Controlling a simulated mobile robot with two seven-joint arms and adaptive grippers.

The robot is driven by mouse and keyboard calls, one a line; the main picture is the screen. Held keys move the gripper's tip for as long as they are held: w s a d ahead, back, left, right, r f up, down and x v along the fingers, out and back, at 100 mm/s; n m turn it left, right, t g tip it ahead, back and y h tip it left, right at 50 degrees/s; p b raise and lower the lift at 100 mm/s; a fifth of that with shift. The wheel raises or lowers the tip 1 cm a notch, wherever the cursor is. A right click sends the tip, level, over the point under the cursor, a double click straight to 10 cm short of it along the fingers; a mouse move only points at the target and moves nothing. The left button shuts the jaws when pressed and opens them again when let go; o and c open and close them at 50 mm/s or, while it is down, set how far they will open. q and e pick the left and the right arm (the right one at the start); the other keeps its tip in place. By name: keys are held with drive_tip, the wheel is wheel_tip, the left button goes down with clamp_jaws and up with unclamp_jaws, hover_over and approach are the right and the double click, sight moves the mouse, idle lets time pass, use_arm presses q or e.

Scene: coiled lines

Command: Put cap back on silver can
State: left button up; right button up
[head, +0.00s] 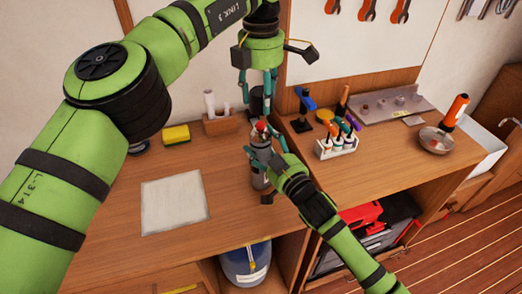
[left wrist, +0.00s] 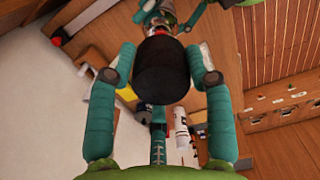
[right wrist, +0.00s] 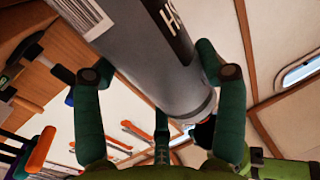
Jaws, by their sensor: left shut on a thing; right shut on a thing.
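The silver can (head: 260,150) stands about upright above the wooden bench, with a red nozzle (head: 261,127) showing on top. My right gripper (head: 268,158) is shut around the can's body. The can's grey, labelled side fills the middle of the right wrist view (right wrist: 150,55). My left gripper (head: 260,95) points down above the can and is shut on the black cap (head: 257,104). The cap also shows between the fingers in the left wrist view (left wrist: 160,72). The cap is above the red nozzle, which is uncovered in the head view.
A white sheet (head: 174,203) and a yellow sponge (head: 176,134) lie on the bench to the left. A wooden holder (head: 220,124) stands behind. A white rack with tools (head: 336,147) and a metal pan (head: 436,139) are to the right.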

sight(260, 122)
use_arm(q)
drive_tip(key=shift+a+f, duration=0.1)
drive_tip(key=shift+f, duration=2.15)
drive_tip(key=shift+f, duration=0.1)
drive_tip(key=shift+f, duration=0.75)
drive_tip(key=shift+f, duration=0.65)
drive_tip(key=o, duration=0.8)
wheel_tip(260, 122, up, 8)
drive_tip(key=shift+f, duration=0.2)
